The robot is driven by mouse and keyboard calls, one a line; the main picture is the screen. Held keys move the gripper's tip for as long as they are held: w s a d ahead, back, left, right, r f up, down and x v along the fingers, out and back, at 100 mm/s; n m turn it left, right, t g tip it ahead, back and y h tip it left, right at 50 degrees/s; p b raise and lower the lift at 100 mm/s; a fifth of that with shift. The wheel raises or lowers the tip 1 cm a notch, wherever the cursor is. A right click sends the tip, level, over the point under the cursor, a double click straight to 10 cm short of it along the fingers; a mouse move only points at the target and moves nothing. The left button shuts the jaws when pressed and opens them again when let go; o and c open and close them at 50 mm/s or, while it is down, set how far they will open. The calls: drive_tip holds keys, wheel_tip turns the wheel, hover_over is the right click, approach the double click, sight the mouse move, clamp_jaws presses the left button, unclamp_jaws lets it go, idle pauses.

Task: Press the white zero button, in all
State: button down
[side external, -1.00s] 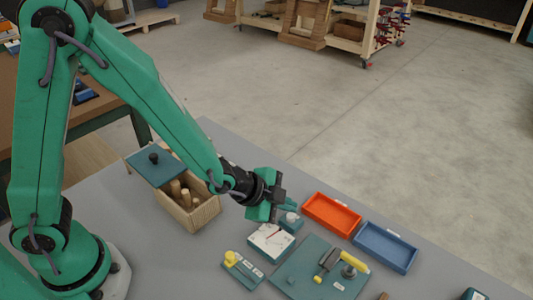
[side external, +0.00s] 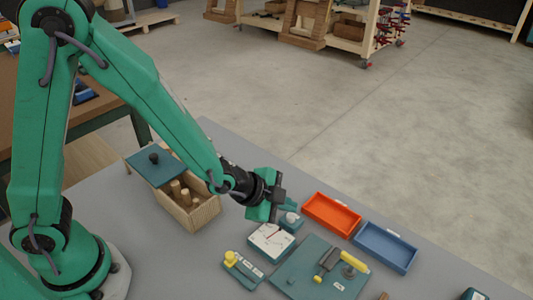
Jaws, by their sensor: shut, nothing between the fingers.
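My gripper (side external: 278,202) is shut and empty, low over the table at the back of the dial box. A small white round button (side external: 291,217) sits on a teal housing just right of and below the gripper. The gripper appears close to it, but I cannot tell whether they touch. In front of the button is a teal box with a white dial face (side external: 270,239) and a red needle. The fingertips are partly hidden by the gripper's own body.
An orange tray (side external: 333,213) and a blue tray (side external: 385,248) lie to the right. A teal plate (side external: 297,277) with a yellow-handled lever and a small block with a yellow knob (side external: 230,257) lie in front. A wooden box (side external: 204,214) with pegs and a teal lid stands left.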

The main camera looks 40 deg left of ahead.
drive_tip(key=shift+f, duration=1.4)
idle(1.7)
drive_tip(key=shift+r, duration=0.1)
idle(0.3)
drive_tip(key=shift+r, duration=1.3)
drive_tip(key=shift+r, duration=0.15)
drive_tip(key=shift+r, duration=2.35)
drive_tip(key=shift+a+r, duration=0.1)
drive_tip(key=shift+a, duration=0.05)
